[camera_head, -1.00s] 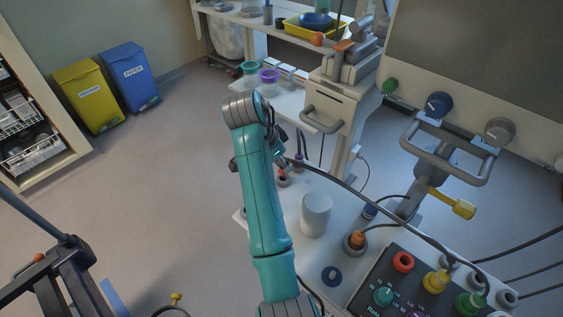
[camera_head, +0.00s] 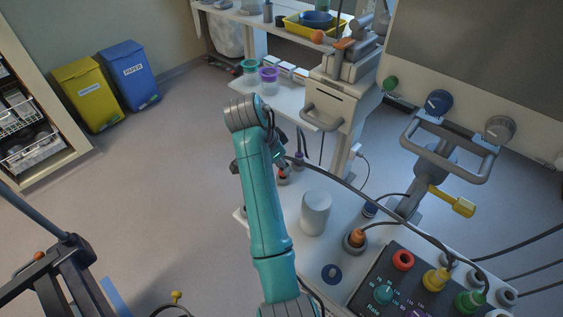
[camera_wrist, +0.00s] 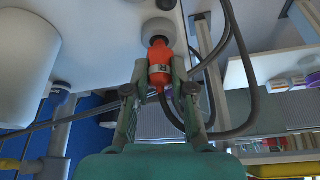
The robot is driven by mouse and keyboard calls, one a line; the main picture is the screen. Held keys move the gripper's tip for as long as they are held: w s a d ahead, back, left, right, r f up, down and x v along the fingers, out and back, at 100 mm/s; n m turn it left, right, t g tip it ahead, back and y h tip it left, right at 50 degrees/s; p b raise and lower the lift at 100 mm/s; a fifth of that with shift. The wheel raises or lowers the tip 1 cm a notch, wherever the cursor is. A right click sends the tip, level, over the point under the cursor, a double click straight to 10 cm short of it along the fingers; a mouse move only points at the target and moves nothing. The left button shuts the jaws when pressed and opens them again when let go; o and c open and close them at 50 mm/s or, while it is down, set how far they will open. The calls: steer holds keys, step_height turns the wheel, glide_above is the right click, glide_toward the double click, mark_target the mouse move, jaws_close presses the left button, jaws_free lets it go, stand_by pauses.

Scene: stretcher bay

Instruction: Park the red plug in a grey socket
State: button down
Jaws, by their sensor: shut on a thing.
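My gripper (camera_wrist: 160,80) is shut on the red plug (camera_wrist: 158,58), with one finger on each side of it. The plug's front end meets a pale grey socket (camera_wrist: 158,28) in the wrist view. It looks in line with the socket, but how deep it sits I cannot tell. In the head view the red plug (camera_head: 283,173) shows small at the grey socket (camera_head: 283,181) near the far left edge of the white top, partly behind my arm. My gripper (camera_head: 281,163) is mostly hidden there. A dark cable runs from the plug.
A white cylinder (camera_head: 316,212) stands close by on the white top (camera_head: 300,253). An orange plug (camera_head: 357,238) sits in another grey socket (camera_head: 354,248). A dark panel (camera_head: 380,312) has a red ring socket (camera_head: 403,260). Cables cross the top.

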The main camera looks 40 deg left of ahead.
steer(key=shift+f, duration=0.65)
steer(key=c, duration=0.9)
jaws_free()
